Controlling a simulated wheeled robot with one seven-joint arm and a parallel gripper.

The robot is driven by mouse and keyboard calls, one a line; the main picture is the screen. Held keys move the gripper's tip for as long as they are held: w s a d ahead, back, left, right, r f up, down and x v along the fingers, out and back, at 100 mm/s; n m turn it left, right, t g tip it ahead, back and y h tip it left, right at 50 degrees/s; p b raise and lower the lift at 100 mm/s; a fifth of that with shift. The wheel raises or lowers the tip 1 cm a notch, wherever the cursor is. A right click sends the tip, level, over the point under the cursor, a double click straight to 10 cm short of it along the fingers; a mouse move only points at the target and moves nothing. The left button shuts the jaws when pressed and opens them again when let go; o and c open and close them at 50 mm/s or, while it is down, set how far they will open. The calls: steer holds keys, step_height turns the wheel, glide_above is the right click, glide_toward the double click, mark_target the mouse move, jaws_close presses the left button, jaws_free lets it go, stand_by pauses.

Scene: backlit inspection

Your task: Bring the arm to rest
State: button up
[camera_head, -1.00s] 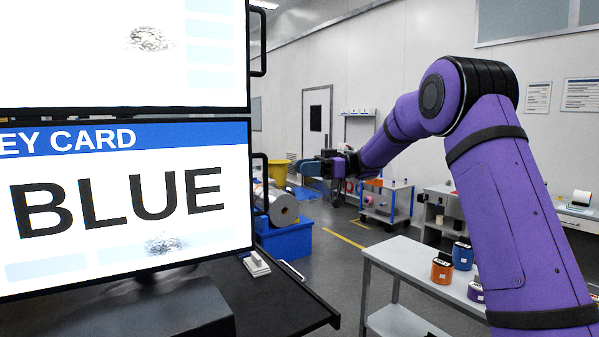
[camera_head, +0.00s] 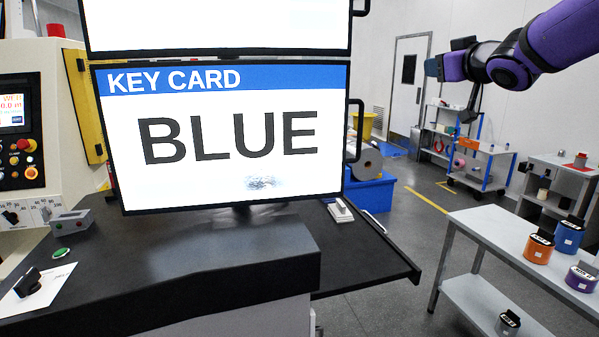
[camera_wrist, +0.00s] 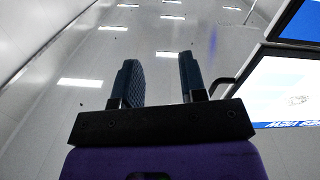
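My gripper (camera_head: 436,66) is raised at the upper right of the head view, at the end of my purple arm, in front of the far wall and door. In the wrist view my gripper (camera_wrist: 157,80) shows two dark ridged fingers standing apart with nothing between them. My gripper touches nothing that I can see.
A monitor (camera_head: 225,185) reading "KEY CARD BLUE" stands on a dark desk (camera_head: 370,270). A control panel (camera_head: 20,200) is at left. A grey bench (camera_head: 480,225) at right bears orange (camera_head: 538,250), blue (camera_head: 568,238) and purple (camera_head: 582,278) containers. Floor between desk and bench is clear.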

steer(key=s+f+m+g+h, duration=0.1)
steer(key=s+f+g, duration=0.3)
steer(key=s, duration=0.8)
steer(key=s+f+m+g+h, duration=0.1)
steer(key=s+f+g, duration=0.3)
steer(key=s+f, duration=0.4)
steer(key=s+f+m+g+h, duration=0.2)
steer(key=s+f, duration=0.5)
steer(key=s, duration=0.9)
steer(key=shift+m+g, duration=0.7)
steer(key=shift+g, duration=0.2)
